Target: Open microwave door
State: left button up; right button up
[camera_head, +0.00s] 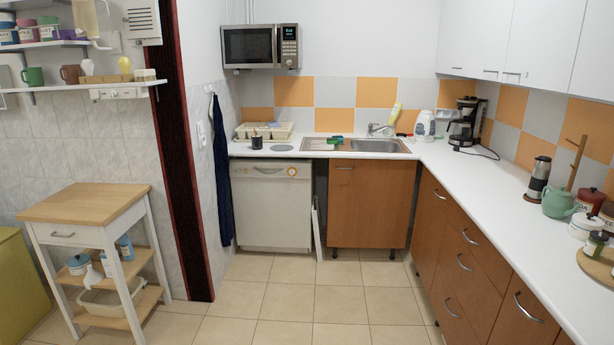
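The microwave (261,46) hangs on the back wall, above the left part of the counter. It is silver with a dark door window (248,47). A control panel with a green display (289,34) is on its right side. Its door appears closed, and a vertical handle (275,46) stands between the window and the panel. Neither of my grippers is in view.
A white counter (433,165) runs below the microwave and along the right wall. A wooden-topped cart (88,203) stands at left, near a dark red door post (186,150). White upper cabinets (530,40) hang at right. The tiled floor (315,300) in the middle is clear.

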aim_at(274, 29)
jog(key=i, duration=3.55)
